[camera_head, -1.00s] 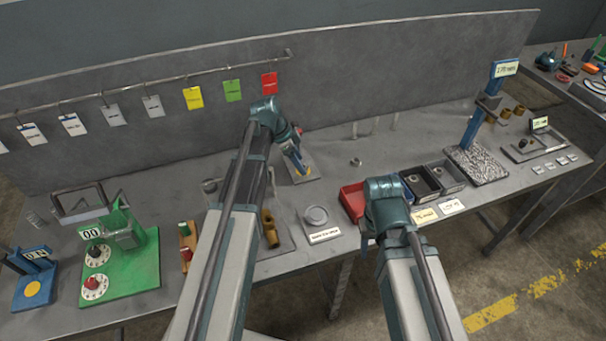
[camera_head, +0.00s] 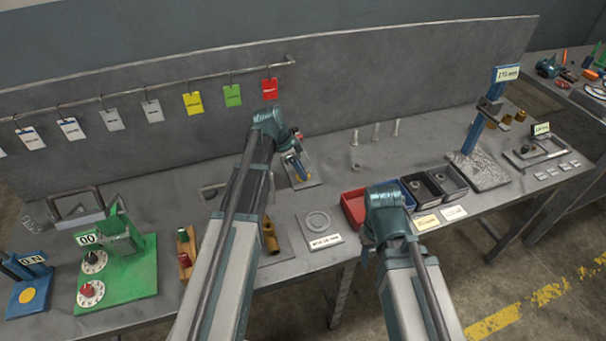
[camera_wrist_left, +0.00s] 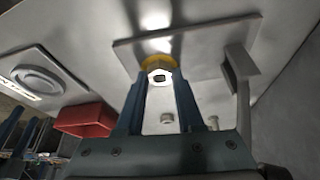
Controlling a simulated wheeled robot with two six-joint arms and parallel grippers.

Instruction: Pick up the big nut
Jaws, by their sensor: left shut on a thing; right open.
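My left gripper (camera_head: 301,177) is over a flat grey plate (camera_head: 312,183) near the middle of the bench. In the left wrist view its fingers (camera_wrist_left: 158,80) are shut on a pale metal hex nut with a dark hole, the big nut (camera_wrist_left: 158,70). Yellow shows around the nut's far side. I cannot tell whether the nut is clear of the plate. A smaller nut (camera_head: 354,167) stands on the bench to the right and also shows in the wrist view (camera_wrist_left: 167,118). My right gripper (camera_head: 366,255) is open, mostly hidden below its wrist, at the bench's front edge.
A red bin (camera_head: 353,207) and dark bins (camera_head: 449,178) stand right of my left gripper. Upright bolts (camera_head: 375,132) stand behind. A labelled ring plate (camera_head: 318,222) lies in front. A back panel with hanging tags (camera_head: 193,102) closes the rear.

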